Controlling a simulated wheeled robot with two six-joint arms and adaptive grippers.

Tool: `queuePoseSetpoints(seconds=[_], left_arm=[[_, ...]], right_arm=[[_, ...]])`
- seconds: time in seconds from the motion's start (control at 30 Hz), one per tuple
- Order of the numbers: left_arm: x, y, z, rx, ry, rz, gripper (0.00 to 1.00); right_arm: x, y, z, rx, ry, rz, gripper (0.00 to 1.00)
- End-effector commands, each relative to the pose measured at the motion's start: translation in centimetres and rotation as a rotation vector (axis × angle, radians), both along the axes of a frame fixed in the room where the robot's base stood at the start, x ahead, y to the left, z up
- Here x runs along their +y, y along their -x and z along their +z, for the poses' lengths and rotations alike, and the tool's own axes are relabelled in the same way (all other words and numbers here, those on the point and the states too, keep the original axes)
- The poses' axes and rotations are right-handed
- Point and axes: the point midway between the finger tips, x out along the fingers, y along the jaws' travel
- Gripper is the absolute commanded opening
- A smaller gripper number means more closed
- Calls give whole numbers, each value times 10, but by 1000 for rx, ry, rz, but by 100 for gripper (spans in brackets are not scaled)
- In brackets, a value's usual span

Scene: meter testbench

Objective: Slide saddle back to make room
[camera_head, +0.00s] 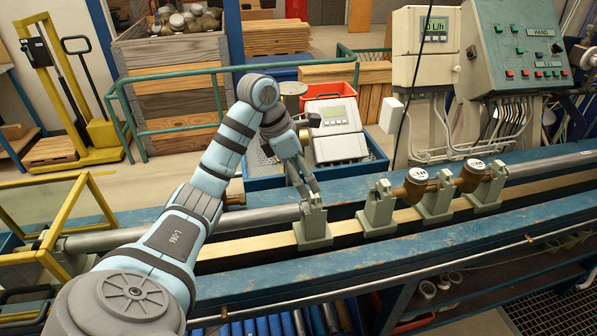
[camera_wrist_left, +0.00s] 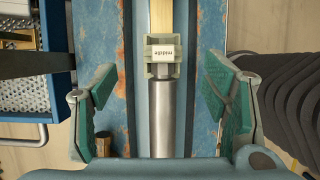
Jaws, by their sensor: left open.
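A grey-green saddle (camera_head: 314,230) stands on the bench rail (camera_head: 265,244), at the end of the steel pipe (camera_head: 262,218). My left gripper (camera_head: 308,188) reaches down at this saddle from above and partly covers its top. In the left wrist view a saddle (camera_wrist_left: 163,69) with a white upside-down label, seemingly "middle", lies ahead of the fingertips. The left gripper (camera_wrist_left: 160,95) is open there, its green pads on either side of the steel pipe (camera_wrist_left: 172,118) and apart from it. My right gripper is not in view.
More saddles (camera_head: 378,212) stand along the rail to the right, with brass meters (camera_head: 416,187) beside them. A blue tray (camera_head: 262,183) holding a grey display unit (camera_head: 335,130) sits behind the rail. A yellow frame (camera_head: 75,215) is at the left.

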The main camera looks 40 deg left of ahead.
Motion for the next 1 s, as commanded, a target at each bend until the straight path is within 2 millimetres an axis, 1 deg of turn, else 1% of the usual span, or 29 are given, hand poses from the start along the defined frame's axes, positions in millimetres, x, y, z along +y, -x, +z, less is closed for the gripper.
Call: queuePoseSetpoints(seconds=[0.03, 0.33, 0.5, 0.6, 0.7, 0.97, 1.0], left_arm=[[-3, -3, -14, 2, 2, -1, 68], [-16, -21, -66, 2, 3, -2, 68], [-22, -30, -93, 1, 3, 0, 68], [-24, -34, -104, 1, 2, -1, 68], [-26, -36, -109, 0, 0, 0, 68], [-26, -36, -110, 0, 0, 0, 68], [-26, -36, -110, 0, 0, 0, 67]], right_arm=[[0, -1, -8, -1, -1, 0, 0], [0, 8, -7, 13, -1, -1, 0], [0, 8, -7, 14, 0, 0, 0], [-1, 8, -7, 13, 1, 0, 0], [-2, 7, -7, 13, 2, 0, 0], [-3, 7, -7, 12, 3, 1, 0], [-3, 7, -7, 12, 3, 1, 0]])
